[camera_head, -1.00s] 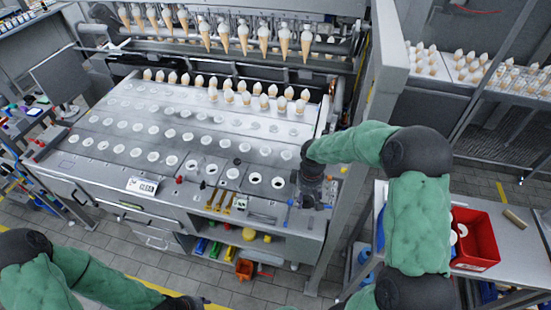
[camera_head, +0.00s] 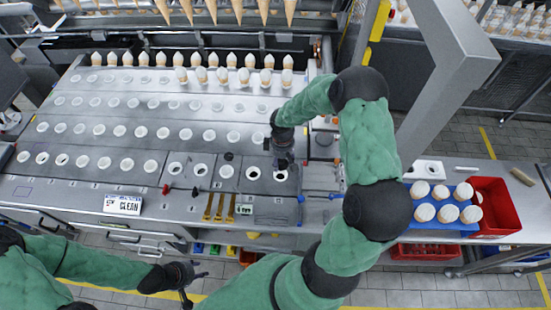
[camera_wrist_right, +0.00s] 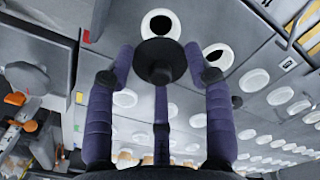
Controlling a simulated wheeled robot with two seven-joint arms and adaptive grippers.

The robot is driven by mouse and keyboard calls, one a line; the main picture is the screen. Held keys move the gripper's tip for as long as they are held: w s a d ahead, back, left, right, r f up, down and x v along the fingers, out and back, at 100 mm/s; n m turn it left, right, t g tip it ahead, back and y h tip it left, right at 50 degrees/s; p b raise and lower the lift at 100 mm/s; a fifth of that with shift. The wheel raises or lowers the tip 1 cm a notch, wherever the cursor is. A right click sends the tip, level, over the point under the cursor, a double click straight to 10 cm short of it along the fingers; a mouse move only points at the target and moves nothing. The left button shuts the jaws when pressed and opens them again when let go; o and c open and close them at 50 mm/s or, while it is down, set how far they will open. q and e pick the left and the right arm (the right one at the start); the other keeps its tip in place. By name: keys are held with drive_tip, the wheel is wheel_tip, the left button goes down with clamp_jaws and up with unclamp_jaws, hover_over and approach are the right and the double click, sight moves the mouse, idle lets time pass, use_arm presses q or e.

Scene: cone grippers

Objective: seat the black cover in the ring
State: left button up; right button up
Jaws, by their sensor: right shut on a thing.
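My right gripper (camera_head: 284,160) is over the right end of the front row of white rings. In the right wrist view the gripper (camera_wrist_right: 165,62) is shut on the black cover (camera_wrist_right: 158,50), a round dark disc held between its fingertips. In that view one white ring with a dark opening (camera_wrist_right: 160,17) shows just beyond the cover, and another (camera_wrist_right: 221,52) lies to the right. In the head view a ring (camera_head: 280,177) shows just below the right gripper. My left gripper (camera_head: 187,283) hangs low, in front of the machine.
The metal deck (camera_head: 125,88) has several rows of white rings and a back row of cones. Yellow-brown levers (camera_head: 219,207) and a CLEAN sign (camera_head: 122,205) stand along the front. A blue tray (camera_head: 410,224) with white-topped pieces and a red bin (camera_head: 490,205) are at right.

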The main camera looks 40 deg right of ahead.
drive_tip(key=shift+w+f, duration=0.2)
drive_tip(key=shift+f, duration=0.3)
drive_tip(key=shift+s, duration=0.1)
drive_tip(key=shift+b, duration=0.3)
wheel_tip(320, 180, down, 6)
drive_tip(key=b, duration=0.5)
drive_tip(key=shift+f, duration=0.15)
idle(0.3)
drive_tip(key=o, duration=0.8)
